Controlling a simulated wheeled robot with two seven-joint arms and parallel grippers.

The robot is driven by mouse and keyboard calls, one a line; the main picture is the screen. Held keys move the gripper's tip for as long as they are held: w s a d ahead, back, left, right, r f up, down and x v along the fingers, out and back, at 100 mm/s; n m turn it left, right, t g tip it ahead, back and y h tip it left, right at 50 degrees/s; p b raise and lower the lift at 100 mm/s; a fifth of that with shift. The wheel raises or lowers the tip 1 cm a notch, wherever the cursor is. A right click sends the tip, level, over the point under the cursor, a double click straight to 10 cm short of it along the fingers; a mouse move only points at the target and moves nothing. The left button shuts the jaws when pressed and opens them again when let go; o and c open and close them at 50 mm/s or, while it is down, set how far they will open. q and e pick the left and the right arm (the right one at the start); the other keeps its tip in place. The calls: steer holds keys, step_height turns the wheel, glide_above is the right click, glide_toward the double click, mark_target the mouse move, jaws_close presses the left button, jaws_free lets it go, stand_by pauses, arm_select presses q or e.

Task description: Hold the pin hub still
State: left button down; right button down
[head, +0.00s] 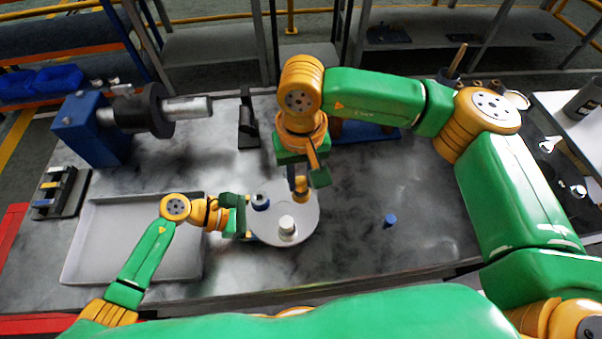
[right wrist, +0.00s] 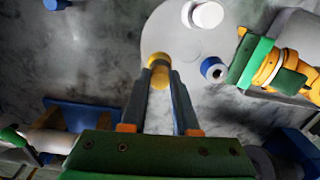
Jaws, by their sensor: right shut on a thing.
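A round light-grey disc (head: 268,232) lies on the bench top. On it stand a white stepped cylinder (head: 287,226), a blue ring-like part with a pale centre (head: 260,202) and a small yellow part (head: 299,190). I cannot tell for sure which part is the pin hub. My right gripper (head: 299,180) points down over the disc's far side. In the right wrist view its fingers close on the yellow part (right wrist: 158,74). My left gripper (head: 246,217) is at the disc's left edge, beside the blue ring (right wrist: 213,69); its fingertips are unclear.
A grey tray (head: 130,272) lies at the left. Behind it stands a blue block (head: 88,130) with a black round part (head: 152,110) and a grey shaft (head: 188,107). A small blue cylinder (head: 389,221) stands right of the disc. The bench's right side is mostly clear.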

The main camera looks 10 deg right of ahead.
mark_target(301, 180)
steer(key=c, duration=0.6)
jaws_free()
step_height(301, 180, up, 12)
steer(key=shift+r, duration=0.1)
